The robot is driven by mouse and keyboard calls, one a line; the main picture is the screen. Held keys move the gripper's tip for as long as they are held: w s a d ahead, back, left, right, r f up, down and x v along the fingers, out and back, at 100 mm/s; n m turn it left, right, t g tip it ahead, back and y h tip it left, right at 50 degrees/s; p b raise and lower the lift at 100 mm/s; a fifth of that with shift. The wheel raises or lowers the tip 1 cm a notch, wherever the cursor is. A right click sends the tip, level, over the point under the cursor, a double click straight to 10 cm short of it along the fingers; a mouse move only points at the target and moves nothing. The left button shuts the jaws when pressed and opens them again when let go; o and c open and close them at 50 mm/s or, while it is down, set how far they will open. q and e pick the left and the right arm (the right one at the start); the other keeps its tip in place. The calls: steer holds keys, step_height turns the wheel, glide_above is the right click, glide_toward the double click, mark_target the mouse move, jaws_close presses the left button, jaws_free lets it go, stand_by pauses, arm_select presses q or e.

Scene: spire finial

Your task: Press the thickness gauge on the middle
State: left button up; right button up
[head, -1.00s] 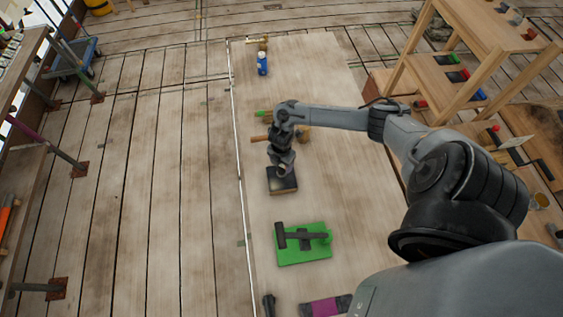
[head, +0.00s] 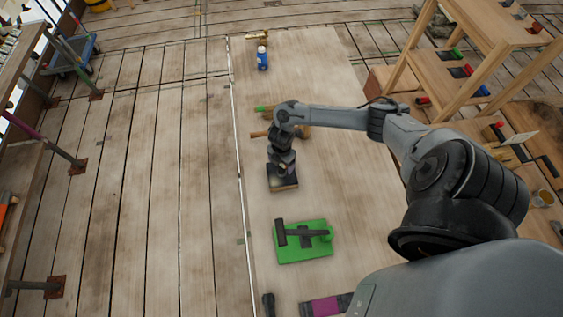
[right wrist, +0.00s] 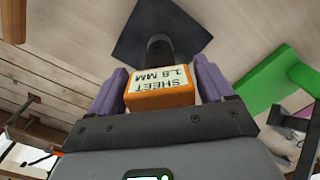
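My right gripper (head: 282,168) points down over a dark square sheet (head: 274,181) on the pale table. In the right wrist view, its purple fingers (right wrist: 160,92) are shut on the orange thickness gauge (right wrist: 160,99), whose pale label reads "SHEET 1.8 MM". A dark round stem (right wrist: 160,48) runs from beyond the gauge to near the middle of the dark sheet (right wrist: 132,40). I cannot tell whether the stem touches the sheet. In the head view the gripper hides the gauge and part of the sheet. My left gripper is not in view.
A green board (head: 292,253) with a dark hammer-shaped tool lies nearer on the table (head: 310,75). A blue bottle (head: 262,60) stands at the far end. Green-tipped and brown handles lie behind my wrist. A wooden shelf (head: 465,45) stands right.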

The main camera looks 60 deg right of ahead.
steer(key=shift+o, duration=1.1)
